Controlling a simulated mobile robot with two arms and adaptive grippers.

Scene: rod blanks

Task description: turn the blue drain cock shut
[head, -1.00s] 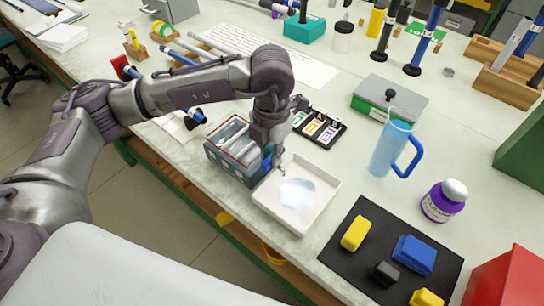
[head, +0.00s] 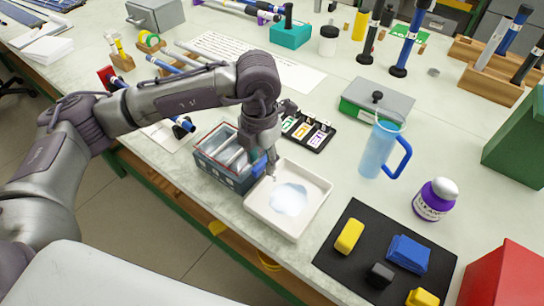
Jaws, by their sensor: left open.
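A dark blue-grey tank (head: 212,173) with a red-trimmed rim and several pale plates inside stands near the table's front edge. The blue drain cock (head: 258,166) shows as a small blue patch at the tank's right end, largely hidden by my left gripper. A white tray (head: 312,213) sits right of the tank, with a pale bluish puddle (head: 288,199) in it. My left gripper (head: 271,172) points down beside the cock, over the tray's left corner. It is open. Contact with the cock cannot be made out. My right gripper is not in view.
A black holder with coloured labels (head: 308,131) stands behind the tray. A blue jug (head: 384,150), a purple-labelled bottle (head: 434,201) and a black mat (head: 345,274) with coloured blocks are to the right. Bare table lies between tray and jug.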

